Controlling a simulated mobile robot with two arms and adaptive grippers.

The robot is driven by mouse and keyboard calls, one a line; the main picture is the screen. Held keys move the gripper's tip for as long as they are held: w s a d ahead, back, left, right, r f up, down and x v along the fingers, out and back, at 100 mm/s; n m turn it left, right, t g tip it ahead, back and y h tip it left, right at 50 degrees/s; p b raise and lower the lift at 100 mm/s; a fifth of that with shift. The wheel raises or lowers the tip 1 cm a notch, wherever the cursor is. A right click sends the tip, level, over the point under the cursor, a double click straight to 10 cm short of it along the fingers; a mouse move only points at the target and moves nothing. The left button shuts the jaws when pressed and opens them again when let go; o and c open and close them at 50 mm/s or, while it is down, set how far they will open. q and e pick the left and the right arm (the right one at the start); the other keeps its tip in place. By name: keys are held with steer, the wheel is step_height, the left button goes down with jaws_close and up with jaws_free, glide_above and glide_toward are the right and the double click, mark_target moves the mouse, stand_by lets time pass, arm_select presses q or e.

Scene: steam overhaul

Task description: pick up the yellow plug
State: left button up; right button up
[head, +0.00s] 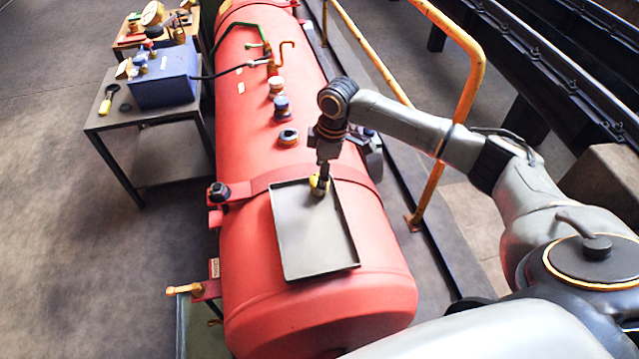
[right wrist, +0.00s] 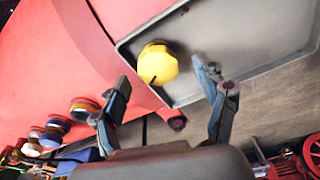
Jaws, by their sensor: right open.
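The yellow plug (right wrist: 158,64) rests in the dark grey tray (right wrist: 285,35), close to the tray's edge. In the head view the plug (head: 318,184) shows near the far end of the tray (head: 315,245), partly hidden by my right gripper (head: 322,185). In the right wrist view my right gripper (right wrist: 166,85) is open, its two fingers spread on either side of the plug's line. The plug appears just beyond the fingertips, and no finger clearly touches it. My left gripper is not in view.
The tray lies on top of a red boiler (head: 250,120). Several fittings, such as a blue-topped one (head: 282,106), stand along the boiler. A side table (head: 125,115) holds a blue box (head: 165,78). An orange rail (head: 470,90) runs at the right.

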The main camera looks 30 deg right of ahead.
steer(key=f, duration=0.3)
steer(key=shift+w+a+f, duration=0.1)
steer(key=shift+w+f, duration=0.1)
steer(key=shift+f, duration=0.05)
steer(key=shift+c, duration=0.2)
steer(key=shift+r, duration=0.15)
steer(key=c, duration=1.4)
